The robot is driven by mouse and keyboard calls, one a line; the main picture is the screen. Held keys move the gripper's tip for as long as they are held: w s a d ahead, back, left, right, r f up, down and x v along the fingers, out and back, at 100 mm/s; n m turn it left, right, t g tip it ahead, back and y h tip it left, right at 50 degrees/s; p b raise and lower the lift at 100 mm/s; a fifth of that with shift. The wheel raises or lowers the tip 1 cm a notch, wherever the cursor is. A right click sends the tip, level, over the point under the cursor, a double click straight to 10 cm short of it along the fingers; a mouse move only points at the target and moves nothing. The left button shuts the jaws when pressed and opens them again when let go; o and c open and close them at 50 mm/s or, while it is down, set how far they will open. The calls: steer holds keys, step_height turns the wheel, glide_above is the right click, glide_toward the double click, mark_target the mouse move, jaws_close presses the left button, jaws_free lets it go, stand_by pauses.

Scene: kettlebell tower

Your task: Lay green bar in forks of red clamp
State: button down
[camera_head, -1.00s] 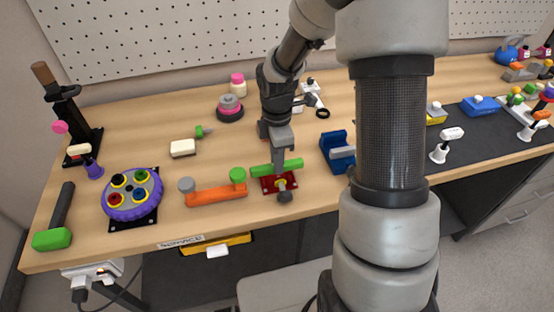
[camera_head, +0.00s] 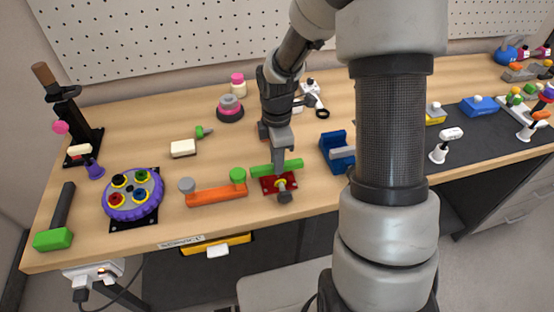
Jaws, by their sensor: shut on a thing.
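The green bar (camera_head: 291,167) lies level, left to right, at the back edge of the red clamp (camera_head: 270,184). My gripper (camera_head: 278,168) points down and is shut on the bar near its middle. The clamp is a red base near the table's front edge, with a yellow ring and a dark knob at its front. The forks are too small and partly hidden, so I cannot tell whether the bar rests in them or is just above.
An orange bar with a green knob (camera_head: 216,195) lies just left of the clamp. A blue block holder (camera_head: 337,152) stands to the right. A purple round dial (camera_head: 132,195) sits further left.

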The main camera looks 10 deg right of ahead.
steer(key=shift+f+b, duration=0.45)
steer(key=shift+f, duration=0.15)
steer(key=shift+r, duration=0.15)
steer(key=shift+r+p, duration=0.5)
steer(key=shift+p, duration=0.1)
steer(key=shift+f, duration=0.55)
stand_by(1.5)
steer(key=shift+r+p, duration=0.35)
steer(key=shift+r, duration=0.2)
steer(key=c, duration=1.5)
jaws_free()
steer(key=shift+c, duration=0.2)
